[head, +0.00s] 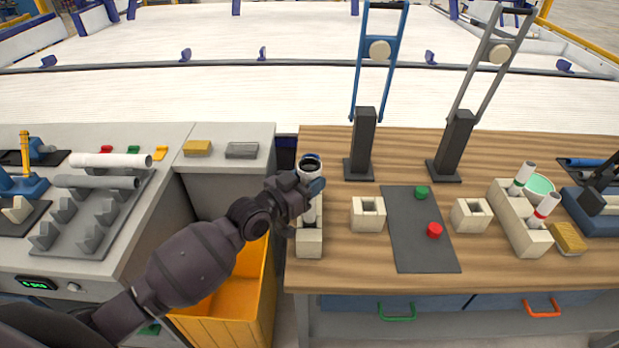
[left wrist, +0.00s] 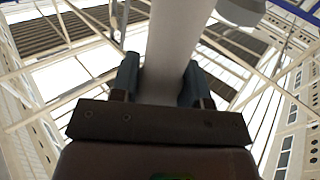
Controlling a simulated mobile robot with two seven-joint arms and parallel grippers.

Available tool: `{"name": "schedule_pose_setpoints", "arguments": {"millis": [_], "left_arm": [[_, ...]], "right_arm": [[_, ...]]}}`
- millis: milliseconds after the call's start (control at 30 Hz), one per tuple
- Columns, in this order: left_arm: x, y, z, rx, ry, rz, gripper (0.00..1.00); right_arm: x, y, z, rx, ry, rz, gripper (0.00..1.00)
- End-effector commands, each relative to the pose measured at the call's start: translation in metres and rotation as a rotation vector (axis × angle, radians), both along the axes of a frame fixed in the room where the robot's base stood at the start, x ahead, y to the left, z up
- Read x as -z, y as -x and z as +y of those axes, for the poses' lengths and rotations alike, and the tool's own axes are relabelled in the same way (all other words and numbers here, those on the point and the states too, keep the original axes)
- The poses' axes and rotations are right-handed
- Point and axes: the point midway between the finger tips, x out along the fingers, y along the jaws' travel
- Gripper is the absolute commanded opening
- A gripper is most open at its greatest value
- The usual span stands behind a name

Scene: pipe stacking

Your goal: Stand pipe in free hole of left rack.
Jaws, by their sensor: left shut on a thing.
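My left gripper (head: 308,184) is shut on a pale pipe (head: 310,169), which stands about upright with its dark open end facing up. In the left wrist view the same pipe (left wrist: 168,50) runs between the two fingers (left wrist: 160,82). The pipe is over the left rack (head: 309,243), a cream block at the left edge of the wooden table. The gripper hides much of the rack and its far hole. A blue edge shows just behind the pipe's top; I cannot tell what it belongs to. I cannot tell whether the pipe's lower end is inside a hole.
A right rack (head: 513,220) holds two white pipes, with green and red bands. Two cream blocks (head: 368,214) and a dark mat (head: 412,245) with green and red caps lie between. Dark posts (head: 363,145) stand behind. A grey bench with pipes (head: 110,160) and an orange bin (head: 225,290) are left.

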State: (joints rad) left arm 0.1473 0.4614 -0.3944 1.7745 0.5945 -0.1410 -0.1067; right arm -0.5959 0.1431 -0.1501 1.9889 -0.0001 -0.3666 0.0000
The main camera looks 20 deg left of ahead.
Motion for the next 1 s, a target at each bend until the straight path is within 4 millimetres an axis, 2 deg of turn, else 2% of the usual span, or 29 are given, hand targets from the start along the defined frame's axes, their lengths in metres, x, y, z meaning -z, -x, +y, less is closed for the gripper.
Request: {"name": "schedule_pose_setpoints", "arguments": {"millis": [433,1000], "left_arm": [[0.0010,-0.0001,0.0000,0.000,0.000,-0.001,0.07],[0.0066,-0.0001,0.0002,0.000,0.000,0.000,0.07]], "right_arm": [[0.0076,0.0098,-0.0012,0.007,-0.001,0.022,0.99],[0.0045,0.0017,0.0001,0.002,-0.001,0.006,0.99]]}}
